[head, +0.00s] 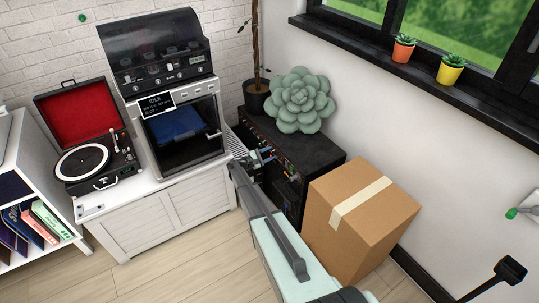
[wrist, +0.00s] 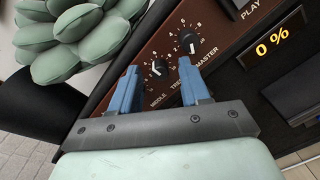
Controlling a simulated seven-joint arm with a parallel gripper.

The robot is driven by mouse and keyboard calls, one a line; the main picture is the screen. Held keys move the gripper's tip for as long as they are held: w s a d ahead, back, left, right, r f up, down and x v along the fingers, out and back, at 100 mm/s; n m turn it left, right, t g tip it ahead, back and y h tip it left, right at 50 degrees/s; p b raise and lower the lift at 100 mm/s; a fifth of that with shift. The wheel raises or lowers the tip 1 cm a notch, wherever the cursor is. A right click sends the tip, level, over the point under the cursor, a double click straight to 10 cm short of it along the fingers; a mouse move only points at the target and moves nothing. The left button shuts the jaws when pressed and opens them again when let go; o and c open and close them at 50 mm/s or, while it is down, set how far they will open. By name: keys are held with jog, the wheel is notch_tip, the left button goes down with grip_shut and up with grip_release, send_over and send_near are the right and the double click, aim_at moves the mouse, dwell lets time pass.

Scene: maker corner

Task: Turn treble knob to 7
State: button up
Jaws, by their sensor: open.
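The treble knob (wrist: 157,69) is small, round and black with a white pointer mark. It sits on the brown panel (wrist: 172,28) of a black amplifier (head: 318,150), and its label is partly covered by my right finger. My gripper (wrist: 158,65) is open, with its two blue fingers on either side of the treble knob in the wrist view. I cannot tell whether they touch it. The exact number at the pointer is too small to read. In the head view my gripper (head: 262,156) is at the amplifier's front, and the knob cannot be made out there.
The master knob (wrist: 190,40) is close beside the right finger; the middle knob is hidden behind the left one. A display (wrist: 272,43) reads 0 %. A green succulent cushion (head: 298,99) lies on the amplifier. A cardboard box (head: 385,222) stands close on the right.

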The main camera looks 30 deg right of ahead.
jog(key=shift+d, duration=0.15)
grip_shut()
dwell(0.4)
